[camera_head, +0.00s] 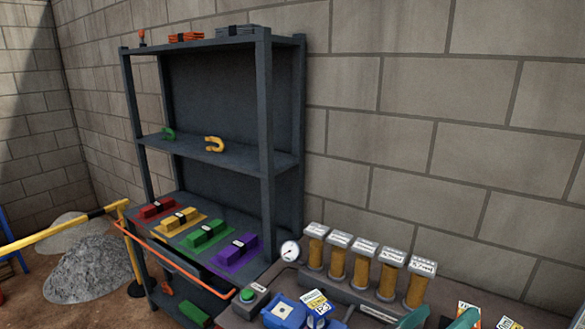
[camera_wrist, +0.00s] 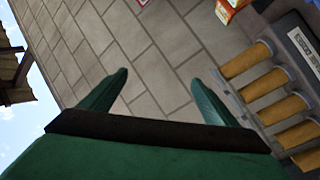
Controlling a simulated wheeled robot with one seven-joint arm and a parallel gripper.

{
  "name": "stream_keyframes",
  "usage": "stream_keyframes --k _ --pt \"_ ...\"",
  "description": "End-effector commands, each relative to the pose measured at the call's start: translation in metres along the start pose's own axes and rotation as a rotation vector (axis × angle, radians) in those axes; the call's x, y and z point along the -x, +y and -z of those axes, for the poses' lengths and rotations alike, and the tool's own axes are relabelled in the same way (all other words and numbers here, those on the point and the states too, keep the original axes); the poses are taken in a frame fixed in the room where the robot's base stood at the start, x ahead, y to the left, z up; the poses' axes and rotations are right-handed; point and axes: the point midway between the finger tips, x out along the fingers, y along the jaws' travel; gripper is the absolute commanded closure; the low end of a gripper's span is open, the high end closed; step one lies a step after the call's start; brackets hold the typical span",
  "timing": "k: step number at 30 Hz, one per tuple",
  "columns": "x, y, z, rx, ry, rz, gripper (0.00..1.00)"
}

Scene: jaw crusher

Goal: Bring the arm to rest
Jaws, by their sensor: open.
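My gripper (camera_wrist: 160,77) shows in the wrist view with its two green fingers spread apart. Nothing is between them but the block wall behind. In the head view, green parts of my gripper (camera_head: 441,316) show at the bottom edge, right of centre, in front of the bench. The rest of my arm is out of the head view. In the wrist view, a row of orange-brown cylinders (camera_wrist: 270,88) stands to the right of the fingers, apart from them.
A dark shelf rack (camera_head: 265,150) stands at the left with coloured blocks and yellow (camera_head: 214,144) and green (camera_head: 168,133) hooked pieces. Labelled cylinders (camera_head: 337,262) and a gauge (camera_head: 290,251) line the bench. A yellow barrier (camera_head: 60,233) and gravel heap (camera_head: 92,268) are far left.

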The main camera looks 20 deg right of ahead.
Motion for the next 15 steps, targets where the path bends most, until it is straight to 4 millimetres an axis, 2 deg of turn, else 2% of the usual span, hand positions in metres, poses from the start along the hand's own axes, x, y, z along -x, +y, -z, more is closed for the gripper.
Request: stream_keyframes --k 8,15 --pt "0.043 -0.063 0.003 0.086 0.285 0.149 0.18" --pt "0.101 -0.117 -0.02 0.109 0.469 0.342 0.18"
